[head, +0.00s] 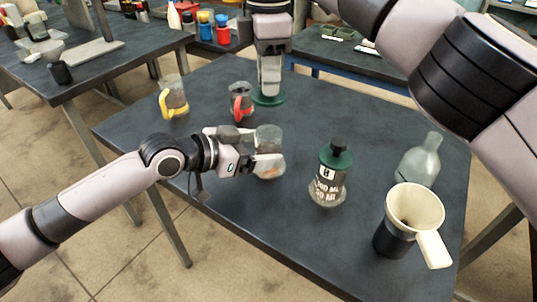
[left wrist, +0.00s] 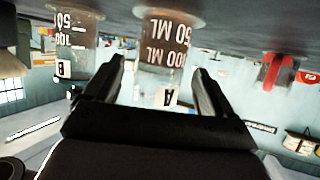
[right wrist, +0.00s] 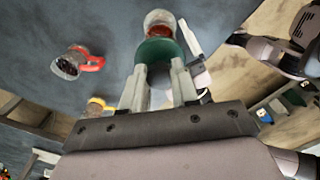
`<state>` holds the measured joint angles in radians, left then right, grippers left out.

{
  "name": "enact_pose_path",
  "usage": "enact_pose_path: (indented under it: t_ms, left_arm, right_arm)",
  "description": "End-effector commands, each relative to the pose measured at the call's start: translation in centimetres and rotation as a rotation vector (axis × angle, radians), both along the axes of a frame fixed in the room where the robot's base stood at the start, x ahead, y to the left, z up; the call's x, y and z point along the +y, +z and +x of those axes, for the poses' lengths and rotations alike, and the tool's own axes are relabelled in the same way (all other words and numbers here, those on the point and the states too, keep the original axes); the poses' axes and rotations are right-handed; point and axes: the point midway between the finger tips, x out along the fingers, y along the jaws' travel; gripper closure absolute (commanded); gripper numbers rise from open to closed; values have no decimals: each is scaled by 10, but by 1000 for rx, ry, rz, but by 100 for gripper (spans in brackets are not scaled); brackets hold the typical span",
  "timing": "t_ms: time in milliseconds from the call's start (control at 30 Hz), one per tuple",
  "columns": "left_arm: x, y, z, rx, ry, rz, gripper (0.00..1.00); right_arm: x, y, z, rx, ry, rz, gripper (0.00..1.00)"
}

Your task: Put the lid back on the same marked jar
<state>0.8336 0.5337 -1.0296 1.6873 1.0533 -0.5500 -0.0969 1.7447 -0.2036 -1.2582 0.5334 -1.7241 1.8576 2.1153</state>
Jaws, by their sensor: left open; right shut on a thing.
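The open glass jar marked A (head: 270,163) stands on the dark table with some brownish content low in it; its A label shows upside down in the left wrist view (left wrist: 168,97). My left gripper (head: 251,152) is open at the jar's side, with its fingers on either side of it in the left wrist view; contact cannot be told. My right gripper (head: 269,90) points down and is shut on a green lid (head: 268,99), held behind jar A in the head view. In the right wrist view the lid (right wrist: 158,50) is between the fingertips. Jar B (head: 326,188) wears its own green lid.
A red-handled jug (head: 241,103) and a yellow-handled jug (head: 173,97) stand to the left. A clear bottle (head: 419,163), a cream handled funnel (head: 415,208) and a black cup (head: 391,240) are at the right. The table (head: 225,240) is bare at the front left.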

Motion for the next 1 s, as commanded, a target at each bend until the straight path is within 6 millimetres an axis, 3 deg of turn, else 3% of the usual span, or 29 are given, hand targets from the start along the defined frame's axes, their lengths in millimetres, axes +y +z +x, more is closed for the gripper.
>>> enact_pose_path:
  t_ms: [267, 633, 667, 900, 1000]
  left_arm:
    - [-20, -9, 13, -1, 0, -1, 15]
    - [-22, -11, 15, -1, 1, 1, 15]
    - [-22, -11, 15, 0, 1, 0, 18]
    - [-22, -11, 15, 0, 1, 0, 95]
    - [-22, -11, 15, 0, 1, 0, 95]
  right_arm:
    - [0, 0, 0, 0, 0, 0, 99]
    - [0, 0, 0, 0, 0, 0, 99]
    - [0, 0, 0, 0, 0, 0, 99]
    - [0, 0, 0, 0, 0, 0, 99]
    - [0, -4, 0, 1, 0, 0, 99]
